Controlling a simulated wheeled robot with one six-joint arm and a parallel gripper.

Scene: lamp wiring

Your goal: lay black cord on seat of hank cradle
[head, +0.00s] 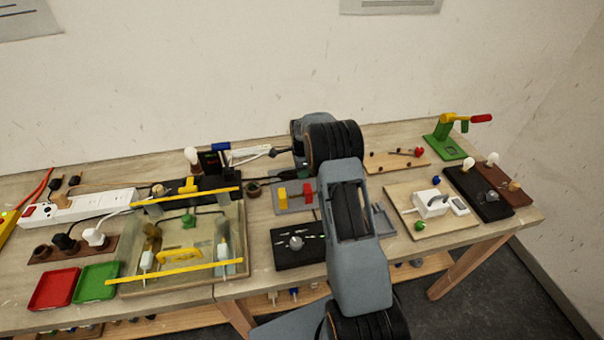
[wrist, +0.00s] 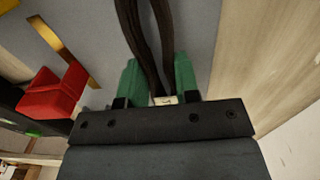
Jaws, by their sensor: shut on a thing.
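My gripper (wrist: 160,85) has green fingers, shut on the black cord (wrist: 145,35). Two dark strands of the cord run up from between the fingers in the wrist view. In the head view my arm hides most of the gripper and cord. A grey plate with a yellow block and a red block (head: 308,192), which seems to be the hank cradle, lies just left of my arm.
A black box with a knob (head: 296,243) stands in front of the plate. A clear-walled case with yellow bars (head: 180,265) is to the left. A wooden board with a white plug unit (head: 430,205) is to the right. A small brown cup (head: 254,190) is close by.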

